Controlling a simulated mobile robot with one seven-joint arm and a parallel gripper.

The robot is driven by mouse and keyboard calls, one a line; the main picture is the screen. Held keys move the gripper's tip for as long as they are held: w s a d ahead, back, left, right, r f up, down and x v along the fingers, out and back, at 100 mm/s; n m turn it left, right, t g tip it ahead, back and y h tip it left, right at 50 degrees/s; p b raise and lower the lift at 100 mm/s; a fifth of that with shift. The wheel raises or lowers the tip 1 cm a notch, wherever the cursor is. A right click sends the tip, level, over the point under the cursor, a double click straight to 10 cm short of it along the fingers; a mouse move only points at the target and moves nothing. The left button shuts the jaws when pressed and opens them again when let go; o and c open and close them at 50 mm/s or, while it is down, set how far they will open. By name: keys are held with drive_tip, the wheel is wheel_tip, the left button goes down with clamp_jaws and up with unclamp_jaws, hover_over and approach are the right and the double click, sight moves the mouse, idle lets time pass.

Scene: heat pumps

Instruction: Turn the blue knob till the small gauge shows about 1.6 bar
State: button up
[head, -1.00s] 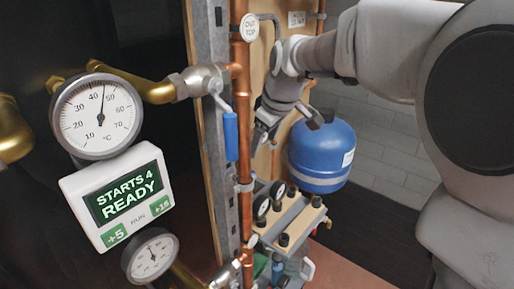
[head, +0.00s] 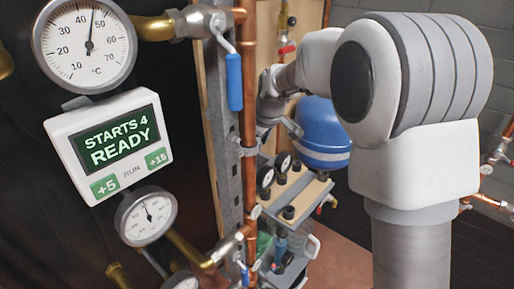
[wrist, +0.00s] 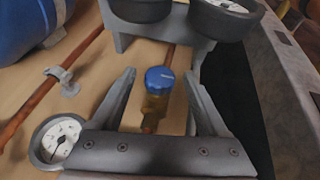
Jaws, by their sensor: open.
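The blue knob (wrist: 159,78) sits on a brass valve body (wrist: 153,105) in the wrist view. My gripper (wrist: 160,72) is open, and the knob appears between its two fingers with gaps on both sides. How far the knob lies beyond the fingertips is hard to tell. A small gauge (wrist: 58,141) with a white dial is at the lower left of the wrist view, partly covered by my gripper's body; its reading is too small to make out. In the head view my gripper (head: 284,130) is partly behind the copper pipe, and I cannot make out the knob there.
A blue tank (head: 322,135) stands beside my gripper. A vertical copper pipe (head: 249,100) and a blue lever handle (head: 234,82) are in front. A display (head: 112,143) reads "STARTS 4 READY".

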clamp_jaws()
idle(0.4)
drive_tip(key=shift+r+p, duration=0.1)
drive_tip(key=shift+p, duration=0.35)
